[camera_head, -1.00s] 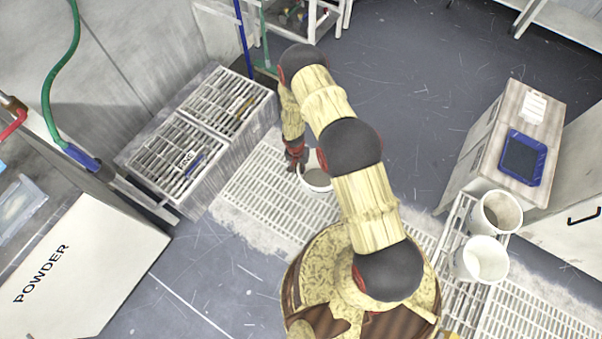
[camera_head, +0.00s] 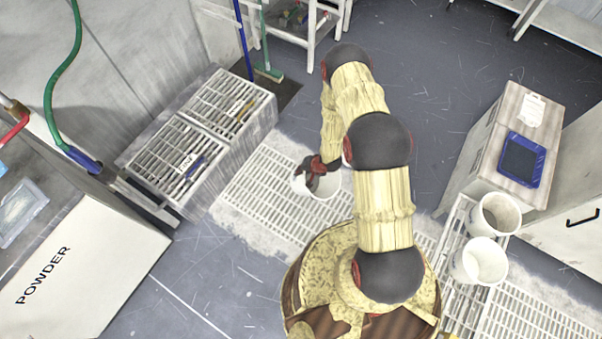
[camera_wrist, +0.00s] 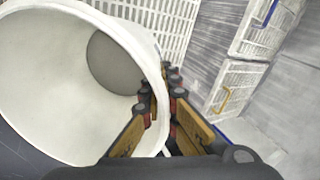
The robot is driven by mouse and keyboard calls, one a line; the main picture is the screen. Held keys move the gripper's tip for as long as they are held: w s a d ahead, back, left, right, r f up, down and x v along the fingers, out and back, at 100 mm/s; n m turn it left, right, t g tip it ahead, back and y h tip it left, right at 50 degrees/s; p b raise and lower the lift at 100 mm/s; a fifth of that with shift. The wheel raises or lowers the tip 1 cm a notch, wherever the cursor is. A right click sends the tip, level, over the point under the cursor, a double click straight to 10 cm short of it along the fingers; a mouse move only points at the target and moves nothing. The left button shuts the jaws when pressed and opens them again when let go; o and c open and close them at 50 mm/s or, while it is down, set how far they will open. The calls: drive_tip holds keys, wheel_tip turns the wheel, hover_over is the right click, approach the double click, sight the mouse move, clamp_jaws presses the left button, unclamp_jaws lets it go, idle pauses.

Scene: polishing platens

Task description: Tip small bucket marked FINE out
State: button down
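A small white bucket (camera_head: 330,188) is at my gripper, over the slatted floor grating in front of my base. In the wrist view the bucket (camera_wrist: 40,75) fills the left side, its open mouth toward the camera and a grey round area deep inside. My gripper (camera_head: 312,165) is at the bucket's rim. In the wrist view the rim passes between the two fingers of my gripper (camera_wrist: 160,100), which are closed on the wall. No FINE marking is visible on this bucket. I cannot tell whether the grey area is contents or the bottom.
Two white buckets (camera_head: 499,213) (camera_head: 480,262) stand at right beside a cabinet with a blue tablet (camera_head: 522,158). A grated-top trough (camera_head: 232,150) stands at left. A white box marked POWDER (camera_head: 80,270) is at lower left. Open floor (camera_head: 430,80) lies beyond.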

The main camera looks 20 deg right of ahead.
drive_tip(key=shift+d+r+t+y, duration=0.1)
drive_tip(key=shift+r+t+y, duration=0.2)
drive_tip(key=shift+r+t, duration=0.1)
drive_tip(key=shift+s+d+t+y+b, duration=0.1)
drive_tip(key=shift+s+t+y+b, duration=0.1)
drive_tip(key=shift+t+y+b, duration=0.15)
drive_tip(key=s+d+f+t+y+b, duration=0.3)
drive_tip(key=s+d+t+y+b, duration=0.1)
drive_tip(key=b, duration=0.9)
drive_tip(key=shift+s+d+t+y, duration=0.4)
drive_tip(key=shift+s+t, duration=0.65)
drive_tip(key=shift+t, duration=0.4)
